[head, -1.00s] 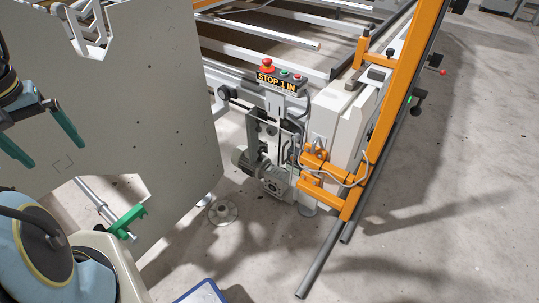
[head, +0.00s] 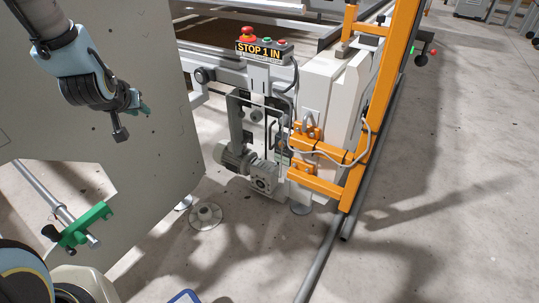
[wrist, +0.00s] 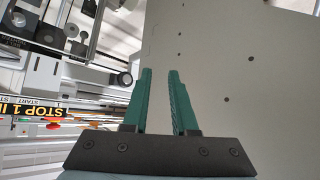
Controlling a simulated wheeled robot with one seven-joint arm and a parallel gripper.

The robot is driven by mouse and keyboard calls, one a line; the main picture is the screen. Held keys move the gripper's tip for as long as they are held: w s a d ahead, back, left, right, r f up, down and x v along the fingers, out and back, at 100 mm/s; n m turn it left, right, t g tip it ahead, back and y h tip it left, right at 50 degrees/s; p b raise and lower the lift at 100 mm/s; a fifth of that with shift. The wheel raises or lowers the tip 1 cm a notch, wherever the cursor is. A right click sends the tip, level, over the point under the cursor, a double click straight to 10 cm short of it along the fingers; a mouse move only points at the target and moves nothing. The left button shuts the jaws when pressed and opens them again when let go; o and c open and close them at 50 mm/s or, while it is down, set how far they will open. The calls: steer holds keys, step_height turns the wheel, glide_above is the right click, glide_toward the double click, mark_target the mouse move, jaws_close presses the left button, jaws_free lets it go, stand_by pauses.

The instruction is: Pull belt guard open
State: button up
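A thin grey guard frame (head: 262,125) stands at the machine's end, below the STOP 1 IN box and above the motor and gearbox; I take it for the belt guard, but cannot tell for sure. In the wrist view a frame and dark round parts (wrist: 75,32) show at the upper left, partly cut off. My gripper (head: 145,109) is at the upper left of the head view, in front of the large grey panel and left of the guard, apart from it. In the wrist view its green fingers (wrist: 160,72) are parted with nothing between them.
The large grey panel (head: 110,175) fills the left side. The STOP 1 IN box (head: 262,48) has a red button. A black knob (head: 203,75), motor (head: 235,157) and orange brackets (head: 318,165) surround the guard. Open floor (head: 440,200) lies to the right.

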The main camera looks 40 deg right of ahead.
steer(key=s+d+f+m+t+h+b, duration=0.1)
steer(key=s+d+f+m+h+b, duration=0.15)
steer(key=d+f+b, duration=0.4)
steer(key=s+d+f+m+h+b, duration=0.1)
steer(key=s+d+f+h+b, duration=0.2)
steer(key=d+f, duration=0.5)
steer(key=m+g+h+b, duration=0.1)
steer(key=m+h+b, duration=0.2)
steer(key=h+b, duration=0.5)
glide_toward(270, 138)
steer(key=w+d+b, duration=0.1)
steer(key=d, duration=0.2)
steer(key=w+d+r+y+b, duration=0.1)
steer(key=d+b, duration=0.1)
steer(key=d, duration=0.1)
steer(key=w+d+r+y+b, duration=0.1)
steer(key=w+d, duration=0.1)
steer(key=d, duration=0.1)
steer(key=shift+w+d+r+y, duration=0.1)
steer(key=shift+d+y, duration=0.15)
jaws_close()
